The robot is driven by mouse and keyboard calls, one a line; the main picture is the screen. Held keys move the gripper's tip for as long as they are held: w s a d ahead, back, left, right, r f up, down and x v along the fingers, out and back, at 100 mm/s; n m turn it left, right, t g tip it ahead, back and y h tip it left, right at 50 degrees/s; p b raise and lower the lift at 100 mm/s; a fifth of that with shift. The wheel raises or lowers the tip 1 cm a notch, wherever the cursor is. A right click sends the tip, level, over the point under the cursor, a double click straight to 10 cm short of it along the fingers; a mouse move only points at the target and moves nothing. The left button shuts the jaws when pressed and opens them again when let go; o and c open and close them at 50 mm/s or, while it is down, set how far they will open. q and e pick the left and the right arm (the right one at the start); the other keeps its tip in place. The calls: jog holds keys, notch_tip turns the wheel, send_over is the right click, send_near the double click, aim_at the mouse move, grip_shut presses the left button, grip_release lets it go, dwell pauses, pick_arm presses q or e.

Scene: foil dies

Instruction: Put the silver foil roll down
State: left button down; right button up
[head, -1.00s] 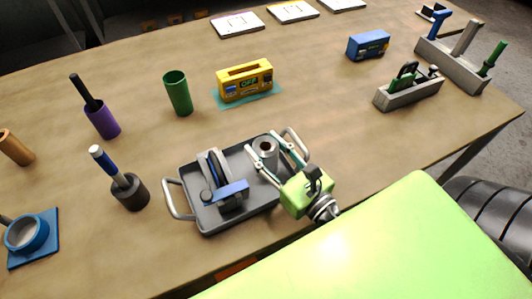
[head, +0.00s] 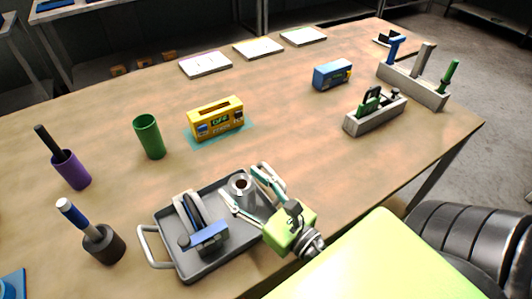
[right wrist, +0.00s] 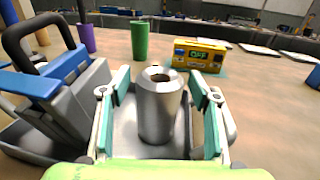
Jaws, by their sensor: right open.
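The silver foil roll (head: 241,186) stands upright in the grey tray (head: 190,271), toward its right end. In the right wrist view the roll (right wrist: 159,108) stands between the fingers with a gap on each side. My right gripper (head: 250,190) is open around the roll, its fingers apart from it. The gripper also shows in the right wrist view (right wrist: 160,115). The roll's foot seems to rest on the tray floor. My left gripper is not in view.
A yellow device (head: 216,121) on a teal mat, a green cup (head: 149,137) and a blue box (head: 332,74) stand behind.

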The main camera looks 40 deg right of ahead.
jog(key=s+b, duration=0.2)
jog(key=s, duration=0.1)
jog(key=s+b, duration=0.2)
jog(key=shift+d+f, duration=0.35)
jog(key=shift+f, duration=0.05)
jog(key=shift+s+d+r+p, duration=0.15)
jog(key=shift+s+r+p, duration=0.2)
jog(key=shift+s+p, duration=0.45)
jog(key=shift+s+d+p, duration=0.1)
jog(key=shift+s+p, duration=0.55)
jog(key=shift+s, duration=0.35)
jog(key=shift+s+b, duration=0.5)
jog(key=shift+s+d+b, duration=0.15)
jog(key=shift+s+b, duration=0.2)
jog(key=shift+s, duration=0.45)
